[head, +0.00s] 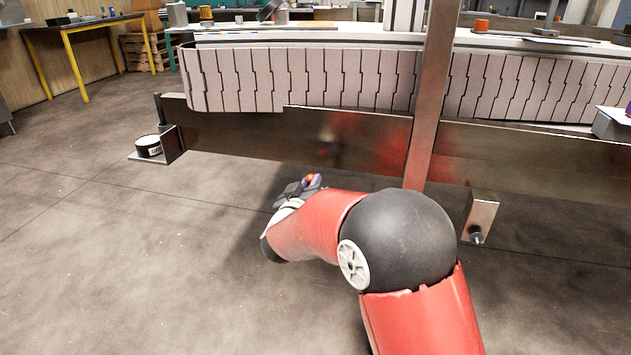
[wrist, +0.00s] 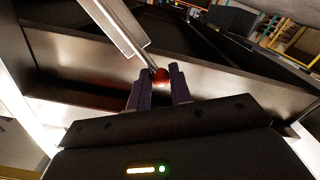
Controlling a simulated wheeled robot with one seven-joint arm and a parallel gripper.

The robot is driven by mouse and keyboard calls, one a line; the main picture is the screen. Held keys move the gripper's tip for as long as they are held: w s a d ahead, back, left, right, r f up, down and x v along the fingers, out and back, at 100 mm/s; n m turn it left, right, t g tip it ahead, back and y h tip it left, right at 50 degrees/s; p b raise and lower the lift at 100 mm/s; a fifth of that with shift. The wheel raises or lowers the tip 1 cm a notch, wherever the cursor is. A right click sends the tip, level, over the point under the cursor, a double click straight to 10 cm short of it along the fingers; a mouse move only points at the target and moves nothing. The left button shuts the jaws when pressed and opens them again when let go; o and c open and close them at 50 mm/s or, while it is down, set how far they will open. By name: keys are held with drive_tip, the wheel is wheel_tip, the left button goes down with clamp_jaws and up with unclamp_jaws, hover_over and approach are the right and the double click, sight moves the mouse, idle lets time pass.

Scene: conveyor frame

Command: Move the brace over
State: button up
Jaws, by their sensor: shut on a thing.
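My gripper (head: 308,182) is low beneath the conveyor frame's side beam in the head view. In the wrist view my gripper (wrist: 159,76) has its purple fingers shut on a red knob (wrist: 160,75). The knob sits at the end of a thin rod that runs up to a pale metal bar (wrist: 112,22), which appears to be the brace. In the head view only a small orange-red spot of the knob (head: 309,178) shows between the fingers. I cannot make out the bar there, and its far end is outside the wrist view.
The long metal beam (head: 250,135) runs below the conveyor belt (head: 300,78). An upright post (head: 432,100) crosses it. A hanging bracket (head: 481,215) is at the right. The floor (head: 110,260) at the left is clear.

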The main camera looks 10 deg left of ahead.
drive_tip(key=shift+a+f, duration=0.7)
drive_tip(key=shift+a, duration=0.1)
drive_tip(key=o, duration=0.8)
drive_tip(key=shift+o, duration=0.2)
